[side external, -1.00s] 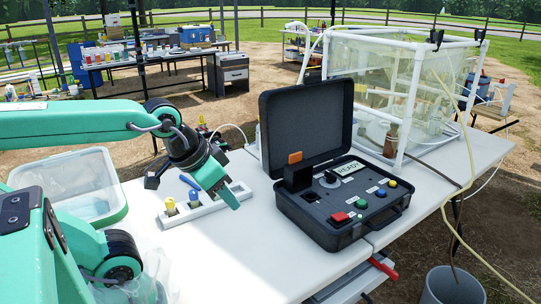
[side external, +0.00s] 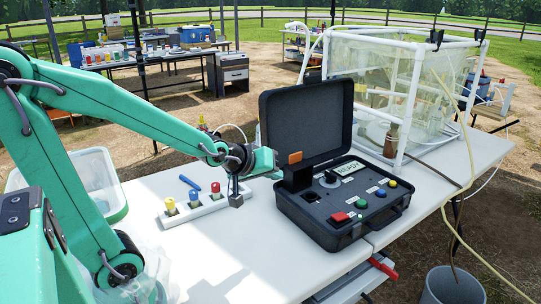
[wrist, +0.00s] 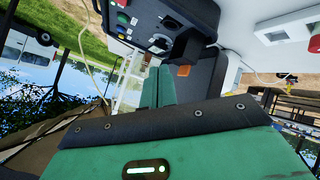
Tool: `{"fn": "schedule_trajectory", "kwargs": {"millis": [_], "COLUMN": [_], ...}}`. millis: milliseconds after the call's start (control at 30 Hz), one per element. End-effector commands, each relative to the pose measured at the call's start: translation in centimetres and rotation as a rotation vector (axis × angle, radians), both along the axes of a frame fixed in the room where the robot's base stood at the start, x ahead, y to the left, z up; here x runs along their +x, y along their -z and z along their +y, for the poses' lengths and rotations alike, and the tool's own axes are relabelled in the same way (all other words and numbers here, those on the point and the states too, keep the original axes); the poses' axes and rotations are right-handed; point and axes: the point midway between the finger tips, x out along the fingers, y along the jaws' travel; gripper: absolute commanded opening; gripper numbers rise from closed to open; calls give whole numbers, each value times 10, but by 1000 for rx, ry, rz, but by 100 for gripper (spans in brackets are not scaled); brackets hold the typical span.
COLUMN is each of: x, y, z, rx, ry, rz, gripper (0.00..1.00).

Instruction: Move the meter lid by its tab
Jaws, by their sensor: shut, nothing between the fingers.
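The meter is an open black case (side external: 330,228) on the white table, with a panel of buttons and a display. A small dark lid (side external: 297,179) stands raised at the panel's left side, with an orange tab (side external: 295,157) at its top. The tab also shows in the wrist view (wrist: 184,70), close to the fingertips. My gripper (side external: 270,161) is shut and empty, just left of the tab at about its height. Its green fingers show in the wrist view (wrist: 158,80). I cannot tell whether they touch the tab or lid.
The tall case cover (side external: 306,115) stands open behind the tab. A white rack (side external: 205,206) with yellow, blue and red-topped pieces lies below my wrist. A blue tool (side external: 189,182) lies behind it.

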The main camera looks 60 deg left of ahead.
Motion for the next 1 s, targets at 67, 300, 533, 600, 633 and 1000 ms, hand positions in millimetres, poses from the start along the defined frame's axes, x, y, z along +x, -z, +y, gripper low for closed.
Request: {"fn": "schedule_trajectory", "kwargs": {"millis": [67,300,533,600,633,1000], "x": [10,35,48,50,50,44], "y": [8,22,37,40,42,59], "z": [9,35,60,67,70,101], "rx": [-47,-192,-338,-384,-404,-633], "ry": [-57,-207,-327,-357,-371,-477], "rz": [-47,-219,-390,-444,-467,-731], "gripper": [0,0,0,0,0,0]}}
